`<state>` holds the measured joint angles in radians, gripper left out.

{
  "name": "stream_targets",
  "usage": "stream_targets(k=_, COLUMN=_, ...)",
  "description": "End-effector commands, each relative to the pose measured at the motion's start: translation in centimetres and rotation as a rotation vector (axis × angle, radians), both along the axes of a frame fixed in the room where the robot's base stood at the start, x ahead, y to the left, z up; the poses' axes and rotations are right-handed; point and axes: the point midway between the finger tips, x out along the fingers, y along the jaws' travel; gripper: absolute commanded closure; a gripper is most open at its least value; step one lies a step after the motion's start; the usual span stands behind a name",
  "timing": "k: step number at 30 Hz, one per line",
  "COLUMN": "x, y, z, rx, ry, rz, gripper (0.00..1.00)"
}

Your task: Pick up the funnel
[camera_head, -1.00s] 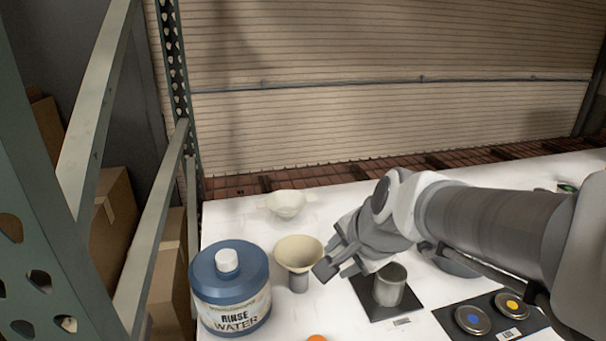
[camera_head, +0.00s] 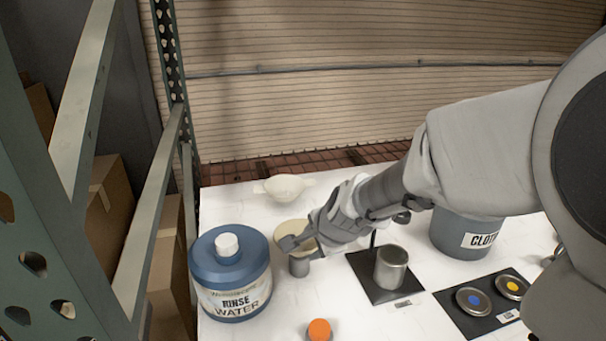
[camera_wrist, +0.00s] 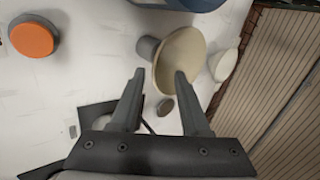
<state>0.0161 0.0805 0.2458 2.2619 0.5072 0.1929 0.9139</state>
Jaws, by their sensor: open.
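The cream funnel (camera_head: 290,232) stands mouth up in a grey cylindrical holder (camera_head: 299,266) on the white table, right of the rinse water jug. My gripper (camera_head: 300,246) is open at the funnel's right side and hides part of its cone in the head view. In the wrist view the funnel (camera_wrist: 180,58) lies just beyond and between my fingertips (camera_wrist: 158,75). The right fingertip overlaps its rim in the picture; I cannot tell whether it touches. Nothing is held.
The blue rinse water jug (camera_head: 230,275) stands close left of the funnel. A pale bowl (camera_head: 284,187) is behind it. A metal cup (camera_head: 391,267) on a black mat, a cloth bin (camera_head: 462,236) and lidded tins (camera_head: 473,300) are to the right. An orange-topped item (camera_head: 319,330) is in front.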

Motion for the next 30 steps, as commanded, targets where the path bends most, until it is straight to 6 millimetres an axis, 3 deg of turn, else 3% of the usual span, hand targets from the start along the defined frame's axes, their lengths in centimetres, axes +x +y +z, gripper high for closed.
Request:
stream_targets(k=8, x=0.9, y=0.3, z=-1.5, rx=0.0, ry=0.002, rz=-0.001, gripper=0.54)
stream_targets(k=18, x=2.9, y=1.1, z=-4.9, rx=0.0, ry=0.001, rz=0.0, gripper=0.54)
stream_targets(k=28, x=3.3, y=1.3, z=-5.2, rx=-0.001, ry=-0.001, rz=0.0, gripper=0.54)
stream_targets(k=30, x=3.3, y=1.2, z=-5.2, rx=-0.001, ry=-0.001, rz=0.0, gripper=0.63)
